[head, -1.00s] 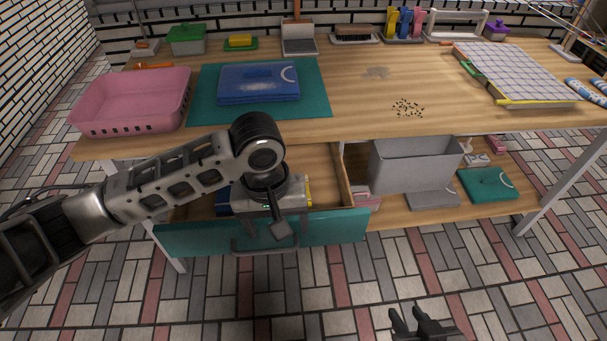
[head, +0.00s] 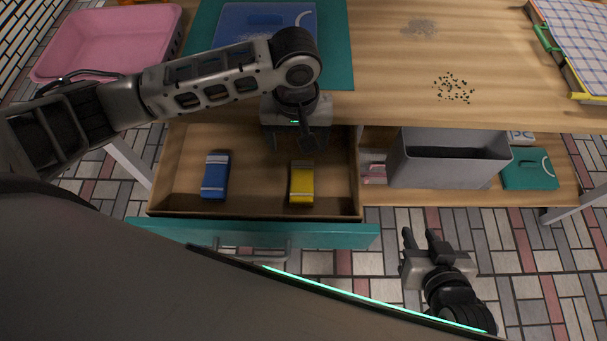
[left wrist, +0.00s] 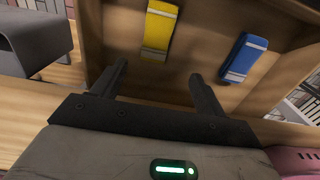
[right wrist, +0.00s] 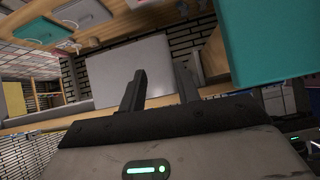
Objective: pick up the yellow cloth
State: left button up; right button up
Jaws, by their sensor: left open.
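The yellow cloth (head: 302,183) is a folded bundle with a pale band, lying in the open drawer (head: 255,212) right of a blue folded cloth (head: 215,176). My left gripper (head: 309,146) is above the back of the drawer, just behind the yellow cloth and apart from it. In the left wrist view, the yellow cloth (left wrist: 160,28) is beyond the open, empty fingers (left wrist: 160,82). The blue cloth (left wrist: 243,60) lies to its right there. My right gripper (head: 424,240) is low in front of the shelf, its fingers apart with nothing between them.
The teal drawer front (head: 330,236) with its handle faces me. A grey bin (head: 445,172) stands on the shelf right of the drawer.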

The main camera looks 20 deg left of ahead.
pick_arm(q)
send_over(302, 171)
jog(key=f, duration=0.6)
jog(key=shift+s+a+f+b, duration=0.1)
jog(key=shift+a+b, duration=0.25)
jog(key=f, duration=0.5)
jog(key=shift+d+b, duration=0.3)
jog(key=shift+d, duration=0.1)
jog(key=c, duration=1)
